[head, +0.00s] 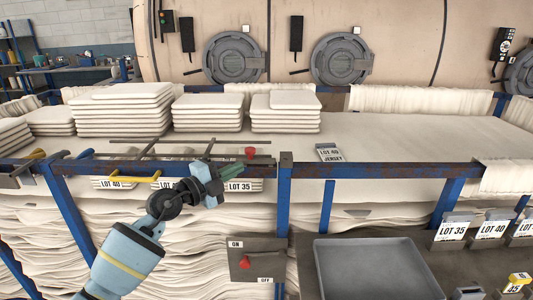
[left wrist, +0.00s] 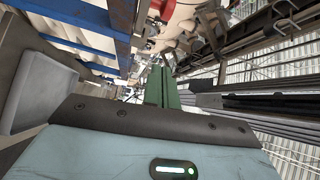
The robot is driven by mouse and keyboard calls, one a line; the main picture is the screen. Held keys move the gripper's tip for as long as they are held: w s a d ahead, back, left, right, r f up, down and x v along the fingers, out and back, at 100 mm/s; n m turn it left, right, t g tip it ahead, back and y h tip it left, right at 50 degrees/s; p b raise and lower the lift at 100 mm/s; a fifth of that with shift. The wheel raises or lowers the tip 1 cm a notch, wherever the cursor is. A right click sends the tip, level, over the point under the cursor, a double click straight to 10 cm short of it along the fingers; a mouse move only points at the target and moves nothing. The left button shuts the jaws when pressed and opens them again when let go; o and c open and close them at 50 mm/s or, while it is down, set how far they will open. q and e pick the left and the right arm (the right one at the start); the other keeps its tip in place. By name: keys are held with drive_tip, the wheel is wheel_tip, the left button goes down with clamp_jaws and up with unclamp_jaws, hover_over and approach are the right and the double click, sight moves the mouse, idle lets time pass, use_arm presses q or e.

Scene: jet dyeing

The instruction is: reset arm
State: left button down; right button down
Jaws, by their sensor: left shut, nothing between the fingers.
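My left gripper (head: 232,171) reaches in from the lower left in the head view, at the blue front rail (head: 375,171) of the cloth-covered table. Its green fingers are shut with nothing between them, close in front of the LOT 35 label (head: 238,186). In the left wrist view the shut green fingers (left wrist: 160,85) point away from the camera with no object at them. My right gripper is not in view.
A switch panel (head: 256,262) with a red knob, marked ON and OFF, hangs below the rail. A grey tray (head: 373,270) lies right of it. Folded cloth stacks (head: 124,110) stand on the table.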

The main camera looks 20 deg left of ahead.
use_arm(q)
drive_tip(key=s+d+f+n+y, duration=0.25)
drive_tip(key=s+f+n, duration=0.45)
drive_tip(key=s+f, duration=0.45)
drive_tip(key=s+d+f+n+y, duration=0.1)
drive_tip(key=s+f+n+y, duration=0.3)
drive_tip(key=s+f+n, duration=0.8)
drive_tip(key=s+d+f+g, duration=0.1)
drive_tip(key=s+f+g, duration=0.2)
drive_tip(key=s+f, duration=0.5)
drive_tip(key=s+d+f+n+g, duration=0.1)
drive_tip(key=s+f+g, duration=0.3)
drive_tip(key=s+f, duration=0.5)
drive_tip(key=s+d, duration=0.1)
drive_tip(key=s, duration=0.2)
drive_tip(key=shift+s+f+y, duration=0.15)
drive_tip(key=shift+s+y, duration=0.1)
drive_tip(key=shift+y, duration=0.1)
